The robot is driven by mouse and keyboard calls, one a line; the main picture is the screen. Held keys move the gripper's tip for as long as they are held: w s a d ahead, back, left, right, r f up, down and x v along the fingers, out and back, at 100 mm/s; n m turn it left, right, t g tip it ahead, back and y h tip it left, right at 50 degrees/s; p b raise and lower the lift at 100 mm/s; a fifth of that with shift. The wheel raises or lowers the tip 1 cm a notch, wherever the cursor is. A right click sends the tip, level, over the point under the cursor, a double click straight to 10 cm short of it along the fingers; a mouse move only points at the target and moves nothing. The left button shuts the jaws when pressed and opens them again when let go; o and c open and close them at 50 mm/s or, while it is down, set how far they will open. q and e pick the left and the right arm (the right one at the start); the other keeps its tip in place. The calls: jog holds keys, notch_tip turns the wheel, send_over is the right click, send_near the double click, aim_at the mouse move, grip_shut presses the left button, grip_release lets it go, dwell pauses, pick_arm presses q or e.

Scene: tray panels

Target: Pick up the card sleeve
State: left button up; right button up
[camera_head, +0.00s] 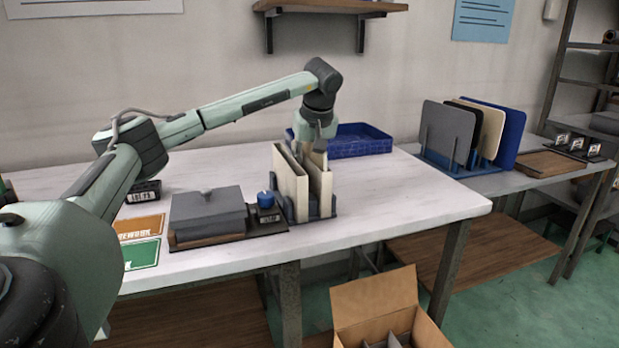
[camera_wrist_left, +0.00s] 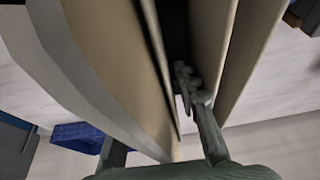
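Two upright cream, board-like pieces stand side by side in a dark slotted holder (camera_head: 282,208) on the white table; I cannot tell for sure which is the card sleeve. My left gripper (camera_head: 318,156) points down at them from above. In the left wrist view a large cream piece with a pale edge (camera_wrist_left: 115,65) runs between my fingers. One finger shows on its right in the dark gap, and the other is mostly hidden behind its left side. A light gap shows beside the right finger, so the gripper looks open around the piece. My right gripper is out of view.
A grey lidded box (camera_head: 208,208) and a small blue-topped item (camera_head: 266,200) stand left of the holder. A blue crate (camera_head: 358,141) is behind it. A rack of boards (camera_head: 448,132) stands on the right table. The white table right of the holder is clear.

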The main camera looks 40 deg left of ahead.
pick_arm(q)
grip_shut()
jog(key=shift+r, duration=0.1)
